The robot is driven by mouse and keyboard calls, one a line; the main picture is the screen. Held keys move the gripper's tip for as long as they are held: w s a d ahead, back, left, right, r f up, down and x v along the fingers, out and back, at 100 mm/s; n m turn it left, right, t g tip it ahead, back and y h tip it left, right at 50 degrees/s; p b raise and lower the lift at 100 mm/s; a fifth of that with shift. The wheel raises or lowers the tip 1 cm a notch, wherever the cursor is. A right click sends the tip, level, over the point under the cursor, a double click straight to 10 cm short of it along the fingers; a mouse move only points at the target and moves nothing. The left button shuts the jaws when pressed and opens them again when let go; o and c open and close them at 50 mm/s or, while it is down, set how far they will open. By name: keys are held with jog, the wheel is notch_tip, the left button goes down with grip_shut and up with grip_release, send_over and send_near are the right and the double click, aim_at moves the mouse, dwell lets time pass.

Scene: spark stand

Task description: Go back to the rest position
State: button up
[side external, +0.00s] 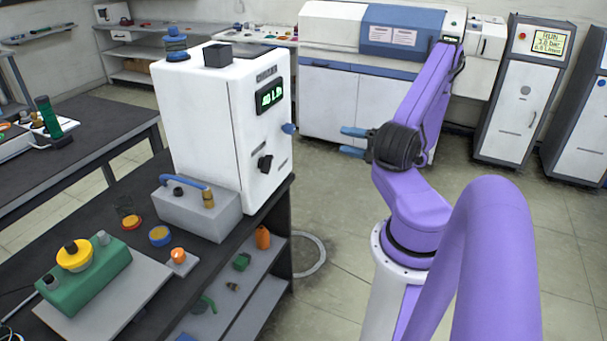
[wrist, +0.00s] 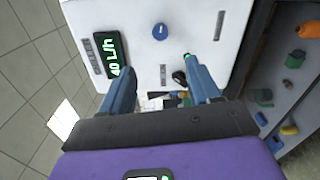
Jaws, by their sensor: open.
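My gripper (side external: 354,142) has two blue fingers and stands in free air to the right of the white machine (side external: 205,125). The fingers are apart with nothing between them. In the wrist view my gripper (wrist: 160,95) points at the front of the white machine (wrist: 190,15), with a gap between. That front has a green-lit display (side external: 270,96), a blue knob (side external: 289,128) and a black knob (side external: 265,163). The display reads about 40 L/h.
The dark bench (side external: 185,285) carries a grey box with a blue handle (side external: 197,207) and a green device with a yellow top (side external: 85,273). Shelves below hold small parts, including an orange bottle (side external: 263,237). Cabinets (side external: 522,90) stand behind.

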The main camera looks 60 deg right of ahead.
jog(key=w+a+r+n+g+y, duration=0.25)
jog(key=a+n+g+y, duration=0.4)
jog(key=a+n, duration=0.4)
jog(key=w+a+r+n+g+y, duration=0.2)
jog(key=w+a+n+g+y, duration=0.2)
jog(key=a+n+g+y, duration=0.45)
jog(key=s+a+r+m+g+h, duration=0.1)
jog(key=s+a+r+m+h, duration=0.1)
jog(key=s+a+m+h, duration=0.4)
jog(key=s+a+r+m+g+h, duration=0.1)
jog(key=s+a+r+m+h, duration=0.2)
jog(key=s+a+m+h, duration=0.4)
jog(key=a+m+h, duration=0.1)
jog(key=a+m, duration=0.4)
jog(key=m, duration=0.8)
jog(key=shift+s+a+g+h, duration=0.3)
jog(key=shift+a+g, duration=0.05)
jog(key=shift+g, duration=0.05)
